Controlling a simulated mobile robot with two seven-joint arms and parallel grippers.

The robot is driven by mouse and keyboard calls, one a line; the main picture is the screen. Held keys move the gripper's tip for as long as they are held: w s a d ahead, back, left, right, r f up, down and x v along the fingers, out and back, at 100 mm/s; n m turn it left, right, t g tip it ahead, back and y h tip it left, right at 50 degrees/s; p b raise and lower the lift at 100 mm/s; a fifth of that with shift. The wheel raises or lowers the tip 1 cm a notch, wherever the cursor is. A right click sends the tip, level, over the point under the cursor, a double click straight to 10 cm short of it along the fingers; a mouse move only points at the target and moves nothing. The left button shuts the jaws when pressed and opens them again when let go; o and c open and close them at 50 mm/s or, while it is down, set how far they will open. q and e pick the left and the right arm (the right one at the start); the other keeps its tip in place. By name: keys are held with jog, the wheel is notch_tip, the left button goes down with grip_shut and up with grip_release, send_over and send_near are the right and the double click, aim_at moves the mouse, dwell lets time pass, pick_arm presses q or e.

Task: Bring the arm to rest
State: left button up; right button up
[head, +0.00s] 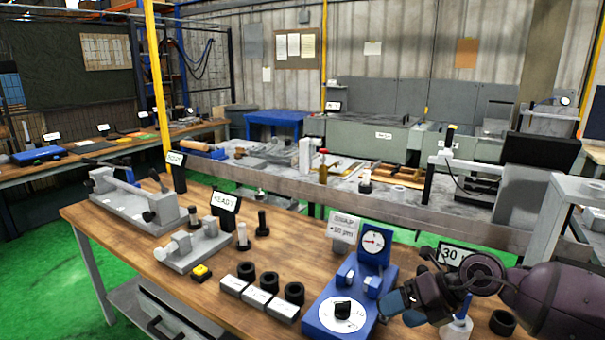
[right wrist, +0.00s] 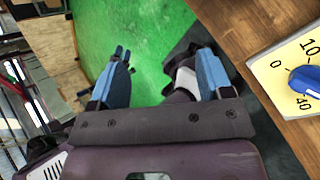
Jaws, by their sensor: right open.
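My right gripper (head: 396,304) is at the lower right of the head view, beside the right edge of the blue gauge stand (head: 312,318), over the front of the wooden bench. In the right wrist view its two blue fingers (right wrist: 163,78) stand wide apart with nothing between them. Green floor shows beyond them. I cannot tell in the head view whether the gripper touches the stand. My left gripper is in neither view.
A small white-and-blue bottle (head: 456,329) and a black ring (head: 502,323) are under my right arm. A numbered dial plate (right wrist: 285,65) lies right of the fingers.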

jog(key=w+a+r+m+t+y, duration=0.1)
jog(key=a+r+m+t+y, duration=0.5)
jog(key=r+y, duration=0.1)
jog(key=s+d+f+m+t+h, duration=0.4)
jog(key=f+m+h, duration=0.4)
jog(key=m, duration=0.5)
jog(key=s+d+f+m+t+h, duration=0.3)
jog(key=d+f+m+h, duration=0.3)
jog(key=f+m, duration=0.5)
jog(key=s+d+f+m+g+h, duration=0.1)
jog(key=s+d+f+m, duration=0.1)
jog(key=s+f, duration=0.3)
jog(key=s+d+f+m+g+h, duration=0.1)
jog(key=s+f+m, duration=0.3)
jog(key=s, duration=0.7)
notch_tip(320, 180, down, 2)
jog(key=shift+s+d+f+m+g, duration=0.25)
jog(key=shift+d+m+g, duration=0.15)
jog(key=shift+d+g, duration=0.3)
jog(key=shift+w+a, duration=0.1)
jog(key=shift+a, duration=0.05)
